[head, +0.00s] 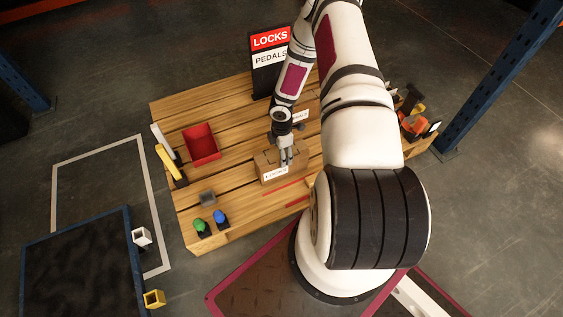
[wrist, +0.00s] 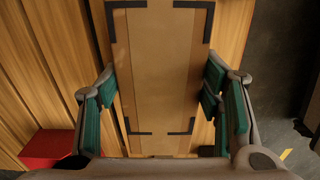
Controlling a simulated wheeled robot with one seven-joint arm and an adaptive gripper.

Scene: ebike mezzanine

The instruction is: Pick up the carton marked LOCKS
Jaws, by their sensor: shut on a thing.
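The brown carton marked LOCKS (head: 269,164) is on the wooden pallet-like table, with a white label on its near side. My gripper (head: 286,158) comes down onto it from above and is shut on it. In the wrist view the carton's taped top (wrist: 158,75), with black corner marks, lies between the green finger pads of my gripper (wrist: 160,98). I cannot tell whether the carton's underside touches the boards.
A red bin (head: 201,144) stands left of the carton. Green (head: 200,225) and blue (head: 220,217) items stand at the front left. A sign reading LOCKS and PEDALS (head: 270,60) stands at the back. A blue post (head: 490,75) rises at right.

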